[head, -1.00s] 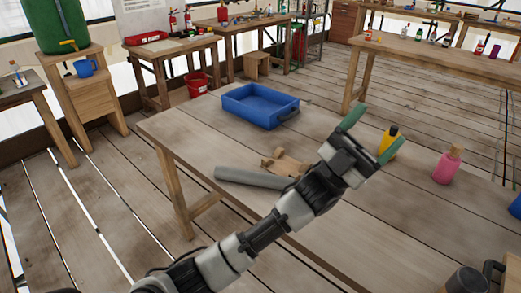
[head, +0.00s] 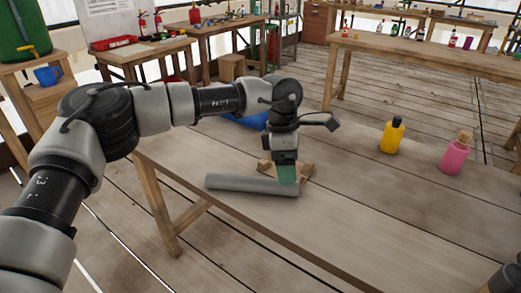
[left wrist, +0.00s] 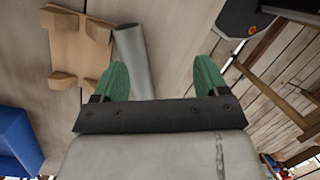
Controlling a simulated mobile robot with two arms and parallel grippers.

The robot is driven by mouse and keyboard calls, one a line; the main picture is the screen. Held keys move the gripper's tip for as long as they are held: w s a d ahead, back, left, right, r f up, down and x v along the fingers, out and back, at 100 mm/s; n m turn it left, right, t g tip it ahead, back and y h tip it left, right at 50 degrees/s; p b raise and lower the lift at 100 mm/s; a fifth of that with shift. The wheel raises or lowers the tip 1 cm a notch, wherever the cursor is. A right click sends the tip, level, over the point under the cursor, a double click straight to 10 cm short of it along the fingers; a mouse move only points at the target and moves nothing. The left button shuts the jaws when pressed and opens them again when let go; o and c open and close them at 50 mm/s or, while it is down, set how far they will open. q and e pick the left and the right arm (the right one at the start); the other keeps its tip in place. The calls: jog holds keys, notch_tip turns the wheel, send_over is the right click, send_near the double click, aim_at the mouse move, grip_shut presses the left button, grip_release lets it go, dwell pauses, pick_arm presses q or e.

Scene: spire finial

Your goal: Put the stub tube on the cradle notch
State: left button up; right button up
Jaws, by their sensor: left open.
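The stub tube (head: 240,185) is a plain grey cylinder lying on its side on the wooden table, along the near side of the cradle. The cradle (head: 305,172) is a small light-wood block piece with raised corner blocks, partly hidden behind my left gripper (head: 287,178). That gripper points down at the tube's right end, open with green fingers. In the left wrist view the tube (left wrist: 133,55) shows beyond the gap between the fingers, close to the left finger, which overlaps it. The cradle (left wrist: 78,50) lies left of the tube there. My right gripper is not in view.
A blue tray (head: 245,121) stands behind my left arm, mostly hidden; it shows in the left wrist view (left wrist: 18,142). A yellow bottle (head: 391,138) and a pink bottle (head: 456,155) stand to the right. The table (head: 350,215) is clear at the front right.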

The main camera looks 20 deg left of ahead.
pick_arm(q)
jog(key=t+y, duration=0.1)
jog(key=y, duration=0.1)
send_near(266, 180)
jog(key=shift+a+f, duration=0.15)
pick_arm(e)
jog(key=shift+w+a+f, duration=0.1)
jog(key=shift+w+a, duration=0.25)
pick_arm(q)
notch_tip(266, 180, down, 10)
jog(key=shift+r+b, duration=0.15)
jog(key=shift+b, duration=0.15)
jog(key=shift+f, duration=0.6)
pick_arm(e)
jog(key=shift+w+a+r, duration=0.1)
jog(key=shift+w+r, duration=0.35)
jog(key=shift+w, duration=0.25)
pick_arm(q)
jog(key=shift+c, duration=0.3)
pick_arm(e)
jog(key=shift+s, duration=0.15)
